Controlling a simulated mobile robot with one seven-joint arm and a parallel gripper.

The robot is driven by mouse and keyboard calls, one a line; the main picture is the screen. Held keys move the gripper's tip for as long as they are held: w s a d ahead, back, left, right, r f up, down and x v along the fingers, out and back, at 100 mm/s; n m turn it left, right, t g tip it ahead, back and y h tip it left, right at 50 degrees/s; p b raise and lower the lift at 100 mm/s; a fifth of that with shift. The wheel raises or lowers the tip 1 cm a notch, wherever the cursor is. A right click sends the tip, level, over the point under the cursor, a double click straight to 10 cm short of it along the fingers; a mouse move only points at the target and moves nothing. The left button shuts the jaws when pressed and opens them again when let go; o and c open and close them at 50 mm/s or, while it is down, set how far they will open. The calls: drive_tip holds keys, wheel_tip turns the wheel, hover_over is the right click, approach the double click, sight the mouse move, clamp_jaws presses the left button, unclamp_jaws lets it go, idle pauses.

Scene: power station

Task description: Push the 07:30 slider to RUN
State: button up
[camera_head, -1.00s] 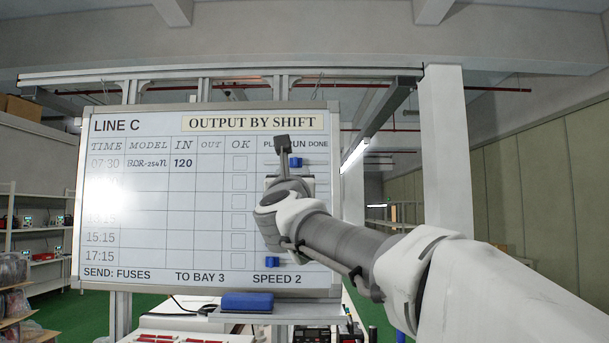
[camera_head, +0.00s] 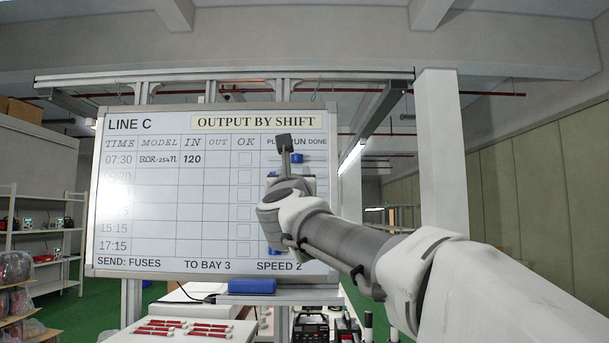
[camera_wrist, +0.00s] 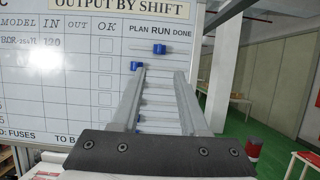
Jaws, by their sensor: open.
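The 07:30 slider (camera_head: 297,158) is a small blue block on the whiteboard's (camera_head: 170,210) top row, below the word RUN in the head view. It also shows below RUN in the wrist view (camera_wrist: 160,48). My gripper (camera_wrist: 161,74) is open, with two grey fingers reaching toward the board and nothing between them. In the wrist picture its tips lie below the 07:30 slider. The left tip appears close to the second-row slider (camera_wrist: 136,65), which sits farther left; whether they touch I cannot tell.
Another blue slider (camera_wrist: 141,128) shows lower on the board, seen between my fingers. A blue eraser-like block (camera_head: 252,286) rests on the ledge below the board. A table (camera_head: 125,338) with red-and-white parts stands under it. A column (camera_head: 441,170) rises to the right.

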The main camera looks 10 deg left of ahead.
drive_tip(key=shift+s+f, duration=0.15)
drive_tip(key=shift+s, duration=0.2)
drive_tip(key=shift+d, duration=0.1)
idle(0.4)
drive_tip(key=s+d+f+n+g+h, duration=0.1)
drive_tip(key=s+d+f+n+g, duration=0.4)
drive_tip(key=s+d+f+n, duration=0.4)
drive_tip(key=s+d+f+n+g+h, duration=0.2)
drive_tip(key=s+d+f+n+g, duration=0.4)
drive_tip(key=f, duration=1.6)
drive_tip(key=s+d+f+n+g+h, duration=0.1)
drive_tip(key=s+d+f+n+g, duration=0.4)
drive_tip(key=s+d+f+n, duration=0.9)
drive_tip(key=s+f+n, duration=0.1)
drive_tip(key=s+n, duration=0.2)
drive_tip(key=n, duration=0.1)
drive_tip(key=shift+s+f+n+g, duration=0.3)
drive_tip(key=shift+s+f+n, duration=0.05)
drive_tip(key=shift+f+n, duration=0.05)
